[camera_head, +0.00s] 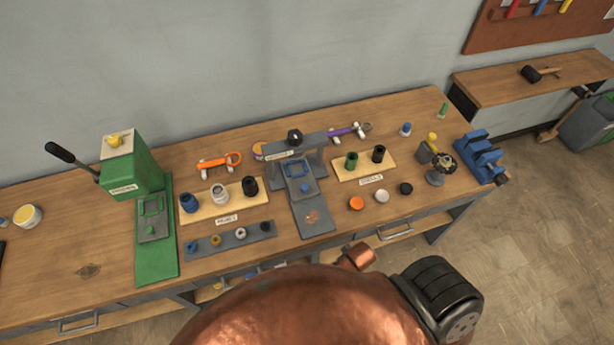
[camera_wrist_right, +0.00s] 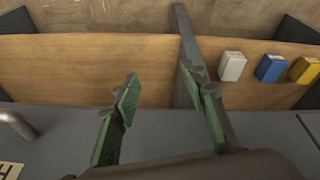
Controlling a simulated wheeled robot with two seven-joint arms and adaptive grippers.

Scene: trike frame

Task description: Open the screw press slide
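The screw press (camera_head: 308,150) is a dark grey arch with a black knob on top, near the middle of the bench in the head view. Its long grey base plate (camera_head: 314,220) reaches toward the bench's front edge. A smaller grey-blue slide (camera_head: 300,186) with a raised blue handle lies on the base, in front of and partly under the arch. How far it is shut cannot be told. My right gripper (camera_wrist_right: 160,88) shows in the right wrist view, its two green-padded fingers apart and nothing between them. It is away from the press. My left gripper is not in view.
A green press (camera_head: 128,168) with a black lever stands to the left. Wooden trays with cylinders (camera_head: 225,205) (camera_head: 365,167) flank the screw press. A blue vise (camera_head: 480,158) sits at the right end. White, blue and yellow blocks (camera_wrist_right: 270,68) lie on wood beyond my right gripper.

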